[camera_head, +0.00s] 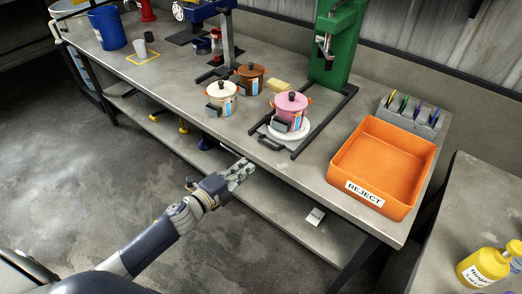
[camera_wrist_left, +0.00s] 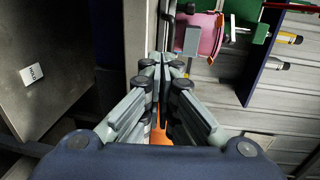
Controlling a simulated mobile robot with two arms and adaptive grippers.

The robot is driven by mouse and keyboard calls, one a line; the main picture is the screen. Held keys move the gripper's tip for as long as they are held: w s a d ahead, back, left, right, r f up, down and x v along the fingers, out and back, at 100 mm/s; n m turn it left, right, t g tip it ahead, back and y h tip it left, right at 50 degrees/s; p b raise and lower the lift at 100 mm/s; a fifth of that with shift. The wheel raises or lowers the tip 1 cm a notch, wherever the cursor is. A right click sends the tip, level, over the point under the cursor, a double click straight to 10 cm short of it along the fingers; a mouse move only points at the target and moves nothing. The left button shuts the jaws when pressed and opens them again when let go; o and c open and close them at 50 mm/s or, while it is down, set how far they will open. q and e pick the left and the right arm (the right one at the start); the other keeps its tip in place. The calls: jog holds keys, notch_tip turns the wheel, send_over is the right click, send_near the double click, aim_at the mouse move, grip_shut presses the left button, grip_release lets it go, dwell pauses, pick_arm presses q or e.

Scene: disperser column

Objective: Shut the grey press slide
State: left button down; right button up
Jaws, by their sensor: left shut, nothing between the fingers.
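The green press (camera_head: 335,42) stands at the back of the workbench. Its dark slide rails (camera_head: 328,119) run forward over the bench top, and a dark handle (camera_head: 270,143) shows at the front edge. A white plate (camera_head: 309,129) sits between the rails with a pink lidded pot (camera_head: 291,107) on it. The pink pot also shows in the left wrist view (camera_wrist_left: 209,37). My left gripper (camera_head: 246,166) is shut and empty, in front of the bench edge, just below and left of the handle. I cannot tell whether it touches anything. My right gripper is in neither view.
An orange reject bin (camera_head: 385,158) stands right of the press, with a grey rack (camera_head: 409,118) behind it. A cream pot (camera_head: 222,97) and a brown pot (camera_head: 251,77) stand left of the slide. A lower shelf (camera_head: 290,212) runs under the bench.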

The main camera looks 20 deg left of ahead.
aim_at(261, 158)
pick_arm(q)
jog(key=x, duration=0.4)
jog(key=r+p+x, duration=0.1)
jog(key=x, duration=0.2)
jog(key=shift+w, duration=0.15)
jog(key=shift+w+d, duration=0.25)
jog(key=shift+w, duration=0.4)
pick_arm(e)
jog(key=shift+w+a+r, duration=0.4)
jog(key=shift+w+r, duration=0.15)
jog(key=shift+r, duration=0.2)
pick_arm(q)
jog(key=shift+r, duration=0.1)
